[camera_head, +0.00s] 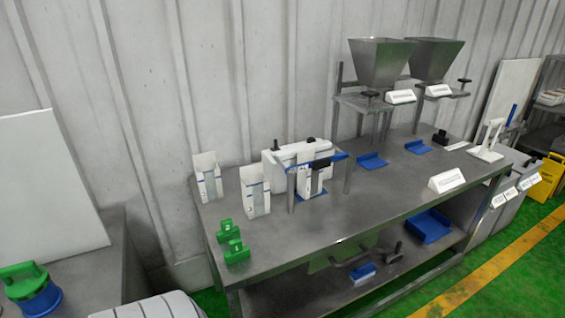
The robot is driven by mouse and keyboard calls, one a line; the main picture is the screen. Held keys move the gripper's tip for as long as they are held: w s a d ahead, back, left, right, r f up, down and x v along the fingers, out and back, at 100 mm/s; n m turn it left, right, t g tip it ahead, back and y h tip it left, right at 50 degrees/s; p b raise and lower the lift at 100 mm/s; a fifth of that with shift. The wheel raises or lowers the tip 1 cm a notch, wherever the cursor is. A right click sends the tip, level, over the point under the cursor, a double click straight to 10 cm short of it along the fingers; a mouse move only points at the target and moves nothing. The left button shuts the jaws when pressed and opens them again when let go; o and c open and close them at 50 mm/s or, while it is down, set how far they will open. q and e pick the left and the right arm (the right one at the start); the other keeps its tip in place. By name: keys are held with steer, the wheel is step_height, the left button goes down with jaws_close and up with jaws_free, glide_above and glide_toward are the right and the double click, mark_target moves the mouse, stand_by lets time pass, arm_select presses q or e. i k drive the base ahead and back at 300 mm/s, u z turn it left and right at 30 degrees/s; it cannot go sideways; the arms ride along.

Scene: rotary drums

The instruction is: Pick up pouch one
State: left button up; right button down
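Two white pouches with clear front panels stand upright at the left end of the steel table (330,222). One pouch (207,178) is farther back, near the table's left edge. The other pouch (255,192) stands closer to the front and to the right. I cannot read which of them is pouch one. Neither of my grippers is in view, and nothing touches the pouches.
Two steel hoppers (382,62) rise at the back right. Blue trays (372,161) and white label blocks (446,181) sit farther right. The middle front tabletop is clear.

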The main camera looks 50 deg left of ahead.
mark_target(309, 185)
steer(key=k, duration=0.4)
steer(key=u, duration=0.7)
